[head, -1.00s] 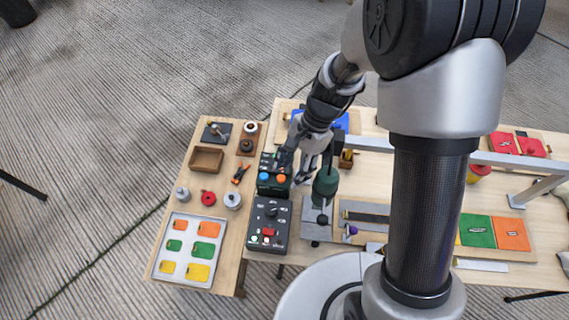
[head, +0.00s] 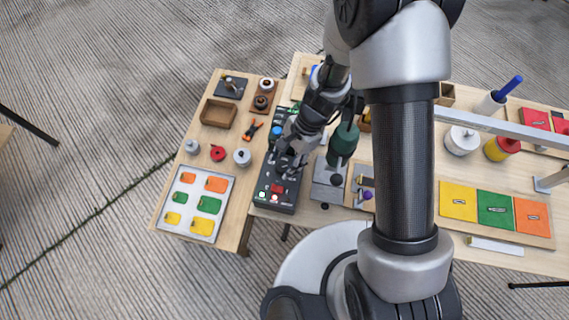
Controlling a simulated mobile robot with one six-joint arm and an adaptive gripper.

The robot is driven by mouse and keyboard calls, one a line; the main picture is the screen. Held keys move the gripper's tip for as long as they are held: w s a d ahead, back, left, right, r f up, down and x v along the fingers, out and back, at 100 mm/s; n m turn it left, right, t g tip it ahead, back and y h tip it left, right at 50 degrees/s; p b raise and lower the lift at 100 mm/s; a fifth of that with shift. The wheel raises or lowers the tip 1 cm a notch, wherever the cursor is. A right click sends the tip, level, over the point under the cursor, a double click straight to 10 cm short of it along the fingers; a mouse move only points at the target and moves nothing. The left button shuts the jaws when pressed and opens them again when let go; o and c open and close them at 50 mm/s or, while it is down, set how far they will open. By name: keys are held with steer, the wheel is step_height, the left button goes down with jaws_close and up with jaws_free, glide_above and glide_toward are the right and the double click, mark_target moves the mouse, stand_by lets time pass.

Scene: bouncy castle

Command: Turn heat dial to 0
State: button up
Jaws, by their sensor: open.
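A dark control box (head: 265,198) stands at the front left of the main table. Its upper part carries a round dial (head: 281,167), which I take to be the heat dial. A red button and small lit buttons sit below it. My gripper (head: 288,158) points down over the upper part of this box, at or just above the dial. It is open, with nothing seen in it. The fingers cover part of the dial, so its pointer and markings cannot be read. I cannot tell whether the fingers touch it.
A second panel (head: 275,131) with a blue button lies behind the box, partly covered by my arm. A dark green machine (head: 343,142) stands close to the right. A tray (head: 186,231) with coloured pieces and an empty wooden box (head: 218,113) lie left.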

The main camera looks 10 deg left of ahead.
steer(key=shift+s+a+f, duration=0.15)
steer(key=shift+s+f, duration=0.05)
steer(key=shift+f, duration=0.35)
steer(key=shift+c, duration=0.6)
steer(key=c, duration=1)
